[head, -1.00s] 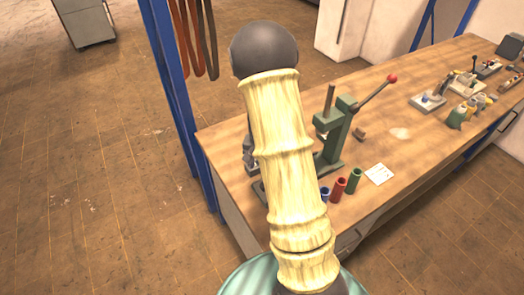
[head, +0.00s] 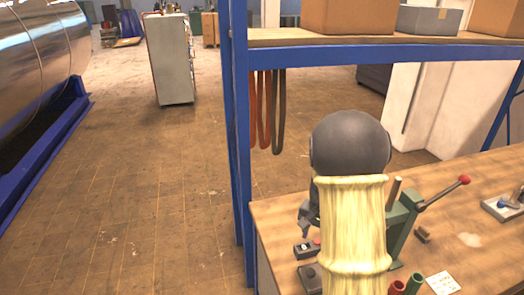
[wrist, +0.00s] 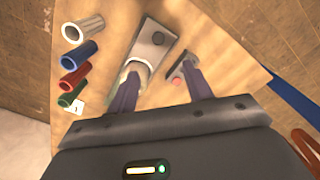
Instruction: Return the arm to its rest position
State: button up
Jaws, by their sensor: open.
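My arm rises in front of the bench in the head view, with its cream link and dark round joint hiding part of the bench top. My gripper (head: 306,224) shows partly to the left of the arm, above the bench's near left corner. In the wrist view my gripper (wrist: 157,78) is open, with its two dark fingers apart and nothing seen between them.
A green press (head: 402,222) with a red-knobbed lever stands right of my arm. Red (wrist: 76,75), blue (wrist: 80,53) and green (wrist: 72,99) tubes and a pale tube (wrist: 84,29) sit on the bench. A blue post (head: 238,130) and shelf frame stand behind.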

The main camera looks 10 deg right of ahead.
jog(key=s+a+r+n+t, duration=0.1)
jog(key=s+a+r+n, duration=0.1)
jog(key=s+a+n, duration=0.2)
jog(key=s+a+r+n+t, duration=0.1)
jog(key=s+a+r+n, duration=0.2)
jog(key=s+a, duration=0.4)
jog(key=s+n, duration=0.1)
jog(key=s, duration=0.1)
jog(key=shift+s+a+t, duration=0.15)
jog(key=shift+s+t, duration=0.15)
jog(key=shift+w, duration=0.15)
dwell(0.5)
